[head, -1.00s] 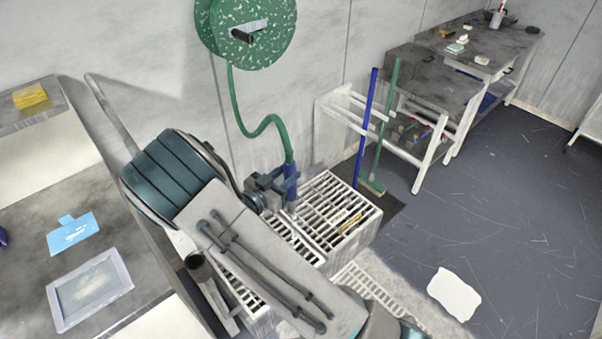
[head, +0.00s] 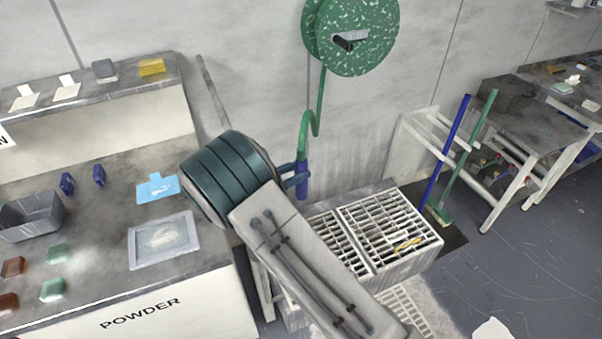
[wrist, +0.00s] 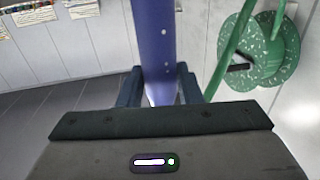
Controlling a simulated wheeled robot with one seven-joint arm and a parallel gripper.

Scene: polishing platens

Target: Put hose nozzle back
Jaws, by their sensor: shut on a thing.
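The hose nozzle (head: 302,180) is a blue cylinder on the end of a green hose (head: 318,112). The hose hangs from a green speckled reel (head: 358,38) on the wall. My gripper (head: 299,176) is shut on the nozzle, which hangs roughly upright above the back left of the grated sink. In the wrist view the nozzle (wrist: 153,45) stands between the two fingers of my gripper (wrist: 158,88). The reel also shows there (wrist: 262,50), at the right. My arm hides part of the gripper in the head view. I cannot make out a separate nozzle holder.
A white grated sink (head: 428,246) stands below the nozzle. A blue pole (head: 445,150) and a green broom (head: 468,160) lean right of it. The powder bench (head: 110,215) with a framed tray (head: 140,252) is at left. Dark floor (head: 520,240) is open at right.

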